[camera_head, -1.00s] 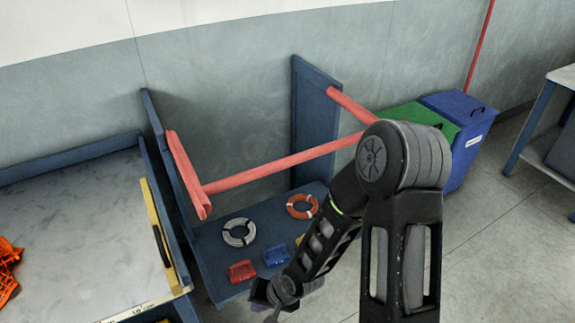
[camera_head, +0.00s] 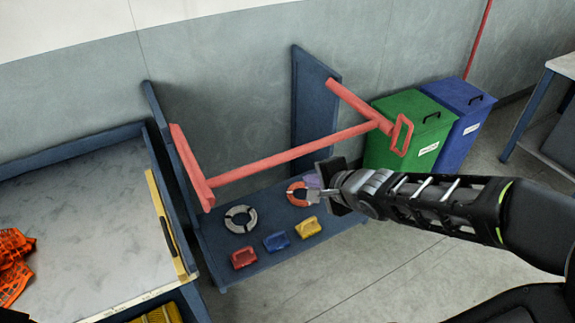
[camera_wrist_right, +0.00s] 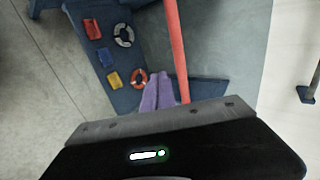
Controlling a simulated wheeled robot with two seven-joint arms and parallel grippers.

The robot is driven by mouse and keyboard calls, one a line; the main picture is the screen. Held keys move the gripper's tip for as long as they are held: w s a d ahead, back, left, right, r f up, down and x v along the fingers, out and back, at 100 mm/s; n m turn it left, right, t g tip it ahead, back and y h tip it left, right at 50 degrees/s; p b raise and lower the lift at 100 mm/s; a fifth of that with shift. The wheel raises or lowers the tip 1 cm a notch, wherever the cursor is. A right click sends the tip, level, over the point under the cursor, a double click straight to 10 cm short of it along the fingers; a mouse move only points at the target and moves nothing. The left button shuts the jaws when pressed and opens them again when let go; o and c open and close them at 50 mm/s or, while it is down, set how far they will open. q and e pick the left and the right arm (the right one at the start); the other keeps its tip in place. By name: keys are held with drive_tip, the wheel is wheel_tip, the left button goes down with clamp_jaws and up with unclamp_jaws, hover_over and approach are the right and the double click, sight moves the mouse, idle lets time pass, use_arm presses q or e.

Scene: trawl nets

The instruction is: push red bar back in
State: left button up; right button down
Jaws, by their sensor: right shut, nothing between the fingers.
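The red bar (camera_head: 290,155) is part of a red frame on a blue rack. It runs from a red plate (camera_head: 190,168) on the left to a corner with a loop handle (camera_head: 402,135) on the right. A second red bar (camera_head: 350,101) runs from that corner back to the blue upright panel. My right gripper (camera_head: 310,193) is shut and empty, below and in front of the bar, apart from it as far as I can tell. In the right wrist view the purple fingertips (camera_wrist_right: 158,92) lie beside the red bar (camera_wrist_right: 177,50). My left gripper is not in view.
The blue shelf (camera_head: 215,255) holds a grey ring (camera_head: 240,219), an orange ring (camera_head: 298,194) and red, blue and yellow blocks (camera_head: 277,241). Green (camera_head: 408,130) and blue (camera_head: 462,118) bins stand behind the handle. A table (camera_head: 85,215) with orange netting is at left.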

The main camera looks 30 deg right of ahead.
drive_tip(key=w+r+b+x, duration=0.1)
drive_tip(key=r+b+x, duration=0.1)
drive_tip(key=x, duration=1)
drive_tip(key=shift+w+b, duration=0.4)
drive_tip(key=shift+w, duration=0.3)
drive_tip(key=shift+w, duration=0.1)
